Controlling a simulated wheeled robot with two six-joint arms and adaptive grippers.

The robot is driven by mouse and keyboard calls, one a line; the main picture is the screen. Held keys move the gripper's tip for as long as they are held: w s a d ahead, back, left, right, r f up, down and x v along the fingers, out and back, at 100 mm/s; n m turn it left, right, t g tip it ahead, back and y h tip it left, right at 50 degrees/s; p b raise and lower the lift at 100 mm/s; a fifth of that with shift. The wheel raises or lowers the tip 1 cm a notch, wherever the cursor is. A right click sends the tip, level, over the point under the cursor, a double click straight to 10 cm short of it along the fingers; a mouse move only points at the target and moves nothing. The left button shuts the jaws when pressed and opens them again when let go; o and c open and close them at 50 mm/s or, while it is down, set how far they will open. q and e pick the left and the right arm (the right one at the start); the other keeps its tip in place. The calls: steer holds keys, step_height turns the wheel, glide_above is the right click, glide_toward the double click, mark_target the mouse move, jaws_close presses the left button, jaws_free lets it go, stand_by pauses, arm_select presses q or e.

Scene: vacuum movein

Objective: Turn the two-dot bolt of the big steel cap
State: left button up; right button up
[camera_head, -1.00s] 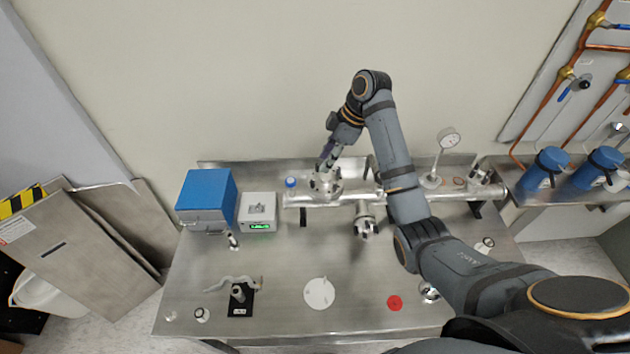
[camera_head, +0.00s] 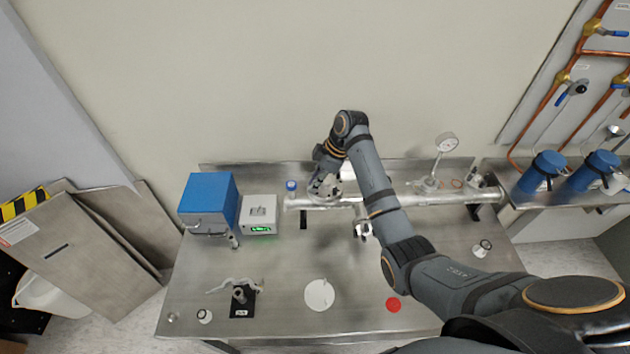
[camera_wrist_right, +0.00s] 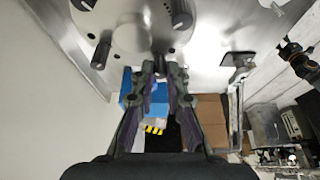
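The big steel cap (camera_head: 324,191) stands on the steel pipe near the back of the bench, partly covered by my right wrist. In the right wrist view the cap's pale face (camera_wrist_right: 122,22) fills the top and carries several dark bolts. One bolt (camera_wrist_right: 161,46) sits right by the fingertips of my right gripper (camera_wrist_right: 162,68). The fingers are apart with a gap between them, and nothing is clearly held. I cannot make out dots on any bolt. In the head view the right fingers (camera_head: 322,180) are down at the cap, mostly hidden. My left gripper is not in view.
A blue box (camera_head: 208,205) and a white device with a green display (camera_head: 259,215) stand left of the cap. A gauge (camera_head: 445,143) rises from the pipe at right. A white disc (camera_head: 319,295) and red disc (camera_head: 393,304) lie on the front bench.

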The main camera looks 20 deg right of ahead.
steer(key=shift+r+p, duration=0.15)
steer(key=shift+p, duration=0.15)
jaws_close()
steer(key=shift+r+m+p, duration=0.2)
steer(key=shift+m+p, duration=0.4)
steer(key=shift+p, duration=0.55)
steer(key=shift+f+t, duration=0.15)
steer(key=shift+t, duration=0.15)
steer(key=shift+f+m, duration=0.15)
steer(key=shift+m, duration=0.15)
steer(key=o, duration=0.7)
jaws_free()
steer(key=v, duration=1.2)
steer(key=shift+a, duration=0.1)
steer(key=shift+s, duration=0.1)
